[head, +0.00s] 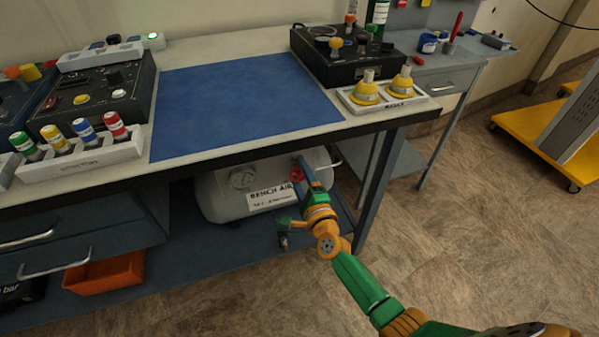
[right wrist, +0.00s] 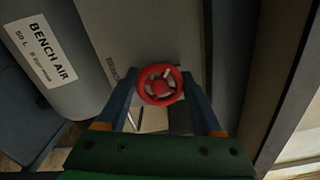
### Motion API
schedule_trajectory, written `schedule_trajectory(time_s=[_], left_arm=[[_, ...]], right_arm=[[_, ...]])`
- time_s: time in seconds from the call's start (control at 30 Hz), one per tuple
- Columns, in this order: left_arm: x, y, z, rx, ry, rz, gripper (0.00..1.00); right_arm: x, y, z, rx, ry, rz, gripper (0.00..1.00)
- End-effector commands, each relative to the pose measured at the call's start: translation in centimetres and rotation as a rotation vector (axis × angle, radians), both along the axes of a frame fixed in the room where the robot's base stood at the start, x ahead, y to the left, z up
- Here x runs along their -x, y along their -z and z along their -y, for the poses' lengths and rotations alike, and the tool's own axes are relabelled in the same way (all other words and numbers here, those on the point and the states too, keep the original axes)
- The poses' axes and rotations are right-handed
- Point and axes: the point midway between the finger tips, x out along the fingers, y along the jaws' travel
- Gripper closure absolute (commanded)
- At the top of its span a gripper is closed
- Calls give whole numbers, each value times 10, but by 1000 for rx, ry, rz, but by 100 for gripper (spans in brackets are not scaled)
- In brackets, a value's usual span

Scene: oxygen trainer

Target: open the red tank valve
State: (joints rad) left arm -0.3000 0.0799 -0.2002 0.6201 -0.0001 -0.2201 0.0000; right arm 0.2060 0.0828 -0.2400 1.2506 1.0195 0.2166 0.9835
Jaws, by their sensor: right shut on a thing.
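The red valve wheel (head: 297,174) is on the right end of the pale grey tank (head: 212,196), under the workbench. The tank lies on its side and carries a "BENCH AIR" label. In the right wrist view the red wheel (right wrist: 160,84) sits between the blue fingers of my right gripper (right wrist: 161,80), face towards the camera. My right gripper (head: 303,169) is shut on the wheel, one finger at each side. In the head view the fingers and arm partly hide the valve. My left gripper is not in view.
The bench (head: 370,122) overhangs the tank, and its grey leg (head: 381,185) stands close to the right of my right gripper. A lower blue shelf (head: 185,258) lies under the tank. An orange bin (head: 105,274) is at the left. Open floor lies to the right.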

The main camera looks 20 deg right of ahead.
Motion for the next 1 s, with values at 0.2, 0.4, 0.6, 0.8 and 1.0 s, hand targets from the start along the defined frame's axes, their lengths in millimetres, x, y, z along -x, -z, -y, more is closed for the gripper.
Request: schedule_trajectory(time_s=[0.2,0.4,0.6,0.8,1.0], left_arm=[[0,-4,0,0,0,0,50],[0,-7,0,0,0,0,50],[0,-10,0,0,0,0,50],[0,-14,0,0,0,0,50],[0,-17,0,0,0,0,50]], right_arm=[[0,1,0,200,0,3,88],[0,2,0,391,-1,11,88],[0,2,0,581,-2,16,88],[0,2,0,770,-2,23,88],[0,3,0,961,-2,30,88]])
